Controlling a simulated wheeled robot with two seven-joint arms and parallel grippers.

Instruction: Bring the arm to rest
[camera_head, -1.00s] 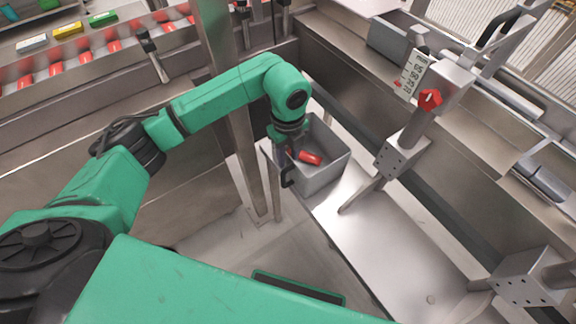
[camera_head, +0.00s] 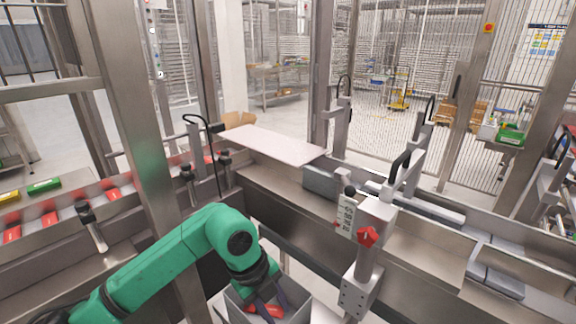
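My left arm is green and comes in from the lower left. It bends down at the elbow, and its dark gripper (camera_head: 268,299) points down into a grey bin (camera_head: 299,309) at the bottom of the head view. A red item (camera_head: 262,311) shows in the bin beside the gripper. The fingertips are small and partly hidden, so I cannot tell whether they are open or shut, or whether they touch the item. My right gripper is out of view.
A conveyor (camera_head: 150,205) with several red packs runs along the left. A steel post (camera_head: 150,130) stands close to my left arm. A metal conveyor frame with a red knob (camera_head: 367,237) is right of the bin. Mesh fencing (camera_head: 385,95) stands behind.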

